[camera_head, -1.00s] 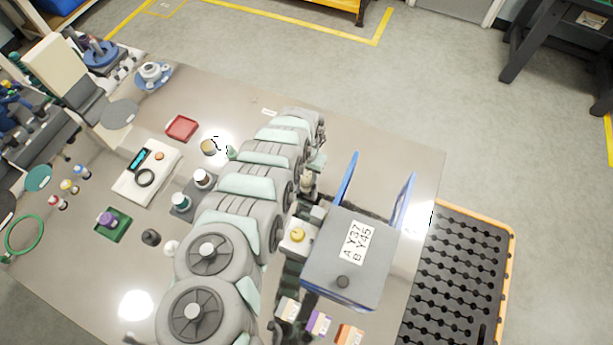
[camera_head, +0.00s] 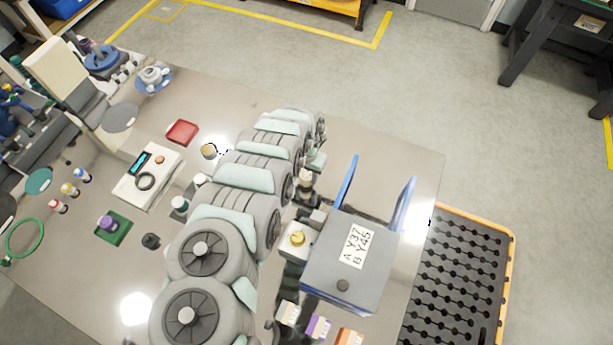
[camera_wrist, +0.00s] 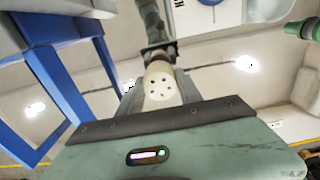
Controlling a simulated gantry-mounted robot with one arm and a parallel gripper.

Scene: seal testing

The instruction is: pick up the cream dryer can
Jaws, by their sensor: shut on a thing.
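The cream dryer can (camera_wrist: 161,84) is between the fingers of my gripper (camera_wrist: 158,98) in the wrist view. Its pale end face with several small dark holes points at the wrist camera. My gripper is shut on it. In the head view the can (camera_head: 305,177) shows as a small cream shape beside my gripper (camera_head: 308,172), just behind the grey box with blue uprights. My arm hides part of the area around it. I cannot tell whether the can's lower end is clear of what lies beneath it.
The grey labelled box (camera_head: 342,285) with blue uprights (camera_head: 349,180) stands close on the right. A block with a yellow knob (camera_head: 297,239) is in front. A red tray (camera_head: 182,132), a white scale (camera_head: 146,175) and a green tray (camera_head: 113,226) lie left of my arm.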

